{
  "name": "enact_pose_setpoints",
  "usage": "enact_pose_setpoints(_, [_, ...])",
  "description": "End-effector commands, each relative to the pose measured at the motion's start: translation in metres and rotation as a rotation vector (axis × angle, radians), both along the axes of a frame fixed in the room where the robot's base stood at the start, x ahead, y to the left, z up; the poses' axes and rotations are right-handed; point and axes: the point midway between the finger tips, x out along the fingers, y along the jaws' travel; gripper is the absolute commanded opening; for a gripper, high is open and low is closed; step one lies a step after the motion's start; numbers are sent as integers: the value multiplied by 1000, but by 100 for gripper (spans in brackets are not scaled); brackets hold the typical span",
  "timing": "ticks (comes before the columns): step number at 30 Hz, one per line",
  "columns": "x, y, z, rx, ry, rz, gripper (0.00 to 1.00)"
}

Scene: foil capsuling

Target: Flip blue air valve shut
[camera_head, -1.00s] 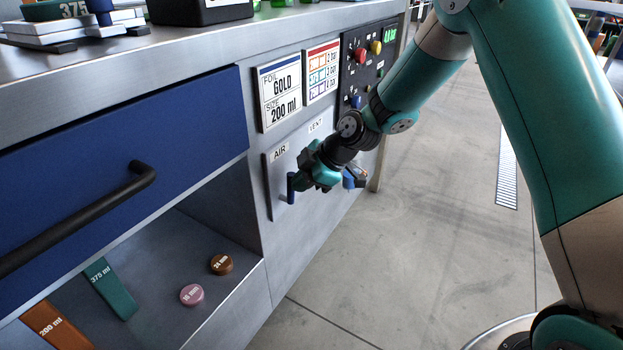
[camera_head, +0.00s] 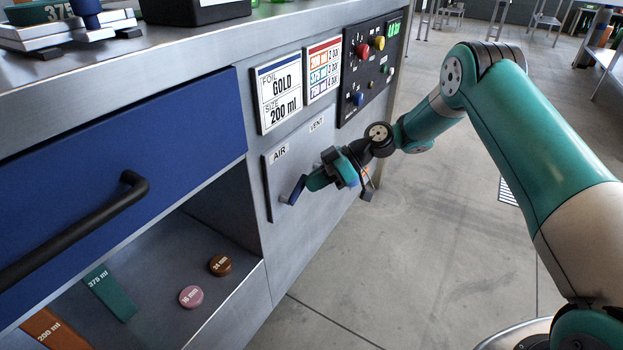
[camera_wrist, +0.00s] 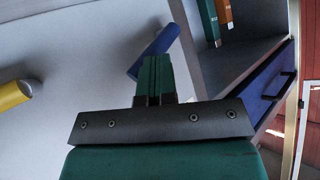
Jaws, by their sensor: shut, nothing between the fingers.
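The blue air valve handle (camera_head: 297,189) sits on the grey panel under the AIR label (camera_head: 279,154). In the head view it is tilted, with its top leaning right. My gripper (camera_head: 309,184) is shut and empty, its tips close to the upper end of the handle. In the wrist view the shut green fingers (camera_wrist: 154,62) lie in front of the blue handle (camera_wrist: 160,46) and hide part of it. I cannot tell whether they touch it.
A yellow handle (camera_wrist: 14,94) sticks out from the panel at the left of the wrist view. A blue drawer (camera_head: 110,150) with a black handle (camera_head: 120,200) stands left of the valve, above an open shelf.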

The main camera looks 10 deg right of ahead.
Motion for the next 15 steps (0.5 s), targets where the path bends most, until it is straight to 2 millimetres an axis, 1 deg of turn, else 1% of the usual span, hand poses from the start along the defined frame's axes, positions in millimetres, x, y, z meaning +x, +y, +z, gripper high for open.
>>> enact_pose_setpoints(6, [0, -4, -11, -4, -5, 0, 0])
enact_pose_setpoints(15, [-1, -2, -8, -3, -6, 1, 0])
